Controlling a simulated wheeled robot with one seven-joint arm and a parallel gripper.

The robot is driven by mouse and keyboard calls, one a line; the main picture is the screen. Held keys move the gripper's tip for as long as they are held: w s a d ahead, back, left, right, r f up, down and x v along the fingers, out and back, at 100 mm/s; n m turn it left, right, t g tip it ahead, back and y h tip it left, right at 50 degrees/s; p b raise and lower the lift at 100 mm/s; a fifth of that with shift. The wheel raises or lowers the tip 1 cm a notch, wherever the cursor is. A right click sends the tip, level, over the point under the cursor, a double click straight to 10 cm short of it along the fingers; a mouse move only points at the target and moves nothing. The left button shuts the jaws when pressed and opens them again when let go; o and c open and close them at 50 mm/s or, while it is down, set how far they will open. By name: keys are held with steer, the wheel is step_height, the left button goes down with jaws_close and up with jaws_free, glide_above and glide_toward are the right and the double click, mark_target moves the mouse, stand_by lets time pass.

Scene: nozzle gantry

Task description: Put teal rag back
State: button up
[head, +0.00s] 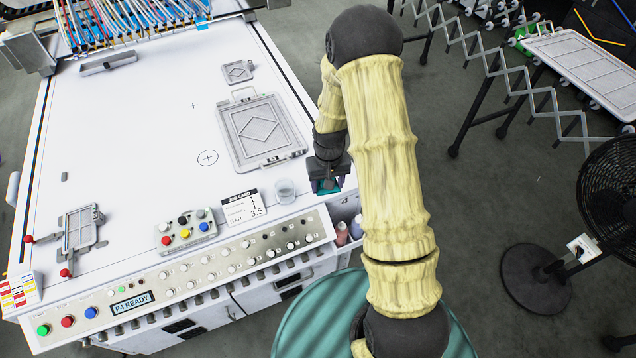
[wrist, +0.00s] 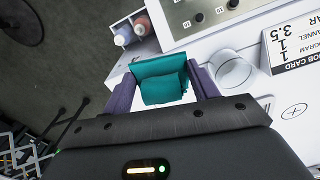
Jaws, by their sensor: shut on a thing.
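The teal rag (wrist: 163,88) is folded and sits between the two purple fingers of my gripper (wrist: 160,76) in the wrist view. My gripper is shut on it. In the head view my gripper (head: 328,184) is at the right front corner of the white machine table, and only a small teal patch of the rag (head: 323,187) shows under it. I cannot tell whether the rag touches the surface below it.
A clear cup (head: 285,190) stands just left of my gripper, beside a job card (head: 244,206). A grey framed plate (head: 262,132) lies behind. Bottles (head: 342,233) sit in a side holder below the table edge. A fan (head: 607,190) stands on the floor at right.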

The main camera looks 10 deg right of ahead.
steer(key=shift+w+f+m+b, duration=0.1)
steer(key=shift+w+m+b, duration=0.25)
steer(key=shift+w+m, duration=0.15)
steer(key=w+r+m+b, duration=0.2)
steer(key=w+m+b, duration=0.2)
steer(key=w+m, duration=0.3)
steer(key=m, duration=0.3)
steer(key=shift+a, duration=0.3)
steer(key=shift+f+p, duration=0.6)
steer(key=shift+f, duration=2.35)
steer(key=shift+f+p, duration=0.65)
steer(key=shift+f, duration=1.4)
